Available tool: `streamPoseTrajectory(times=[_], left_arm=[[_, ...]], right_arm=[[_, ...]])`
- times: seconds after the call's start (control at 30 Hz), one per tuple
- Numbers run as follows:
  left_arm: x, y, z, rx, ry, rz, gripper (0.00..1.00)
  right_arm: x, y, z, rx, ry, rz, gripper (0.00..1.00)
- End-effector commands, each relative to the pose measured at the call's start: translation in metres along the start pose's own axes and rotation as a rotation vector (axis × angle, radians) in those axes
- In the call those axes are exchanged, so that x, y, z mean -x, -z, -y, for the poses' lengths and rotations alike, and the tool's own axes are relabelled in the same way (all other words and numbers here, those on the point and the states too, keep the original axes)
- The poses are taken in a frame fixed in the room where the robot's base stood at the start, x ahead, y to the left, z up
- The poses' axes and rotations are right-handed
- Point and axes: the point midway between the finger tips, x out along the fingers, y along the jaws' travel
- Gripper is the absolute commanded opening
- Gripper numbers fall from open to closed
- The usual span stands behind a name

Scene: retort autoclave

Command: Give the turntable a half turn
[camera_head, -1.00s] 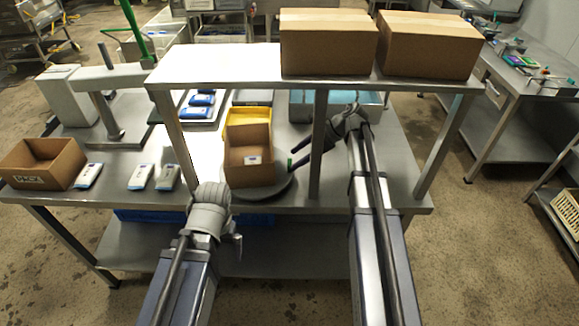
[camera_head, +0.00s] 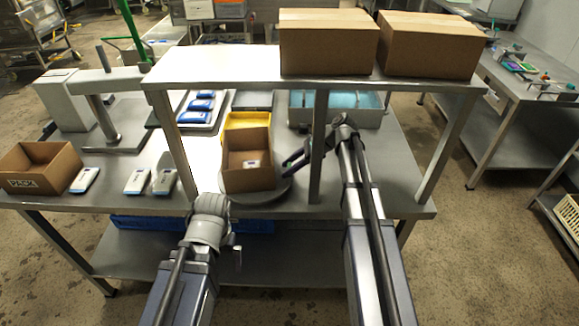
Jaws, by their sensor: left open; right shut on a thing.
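The turntable (camera_head: 283,194) is a round grey disc at the table's front edge, partly hidden. An open brown cardboard box (camera_head: 250,180) stands on it, with a small white-and-blue item (camera_head: 251,164) inside. A yellow bin (camera_head: 246,120) is just behind the box. My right gripper (camera_head: 293,163) reaches past the shelf post to the disc's right side. It is shut on a small part there, apparently the turntable's knob, mostly hidden by the fingers. My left gripper (camera_head: 236,250) hangs in front of the table, open, its jaws hardly visible.
A raised shelf (camera_head: 215,68) carries two closed cartons (camera_head: 328,45) above the table. Its front posts (camera_head: 319,150) stand close to the turntable and my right arm. Another open box (camera_head: 40,170) and several white-and-blue packs (camera_head: 135,181) lie at the left.

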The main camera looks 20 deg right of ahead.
Motion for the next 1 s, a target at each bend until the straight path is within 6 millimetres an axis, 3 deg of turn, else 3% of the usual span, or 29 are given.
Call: streamPoseTrajectory(times=[0.27, 1.0], left_arm=[[0.0000, 0.0000, 0.0000, 0.000, 0.000, 0.000, 1.00], [-0.0001, 0.0000, 0.0000, 0.000, 0.000, 0.000, 1.00]], right_arm=[[0.0000, 0.0001, 0.0000, 0.000, 0.000, 0.000, 0.00], [0.0000, 0.0002, 0.0000, 0.000, 0.000, 0.000, 0.00]])
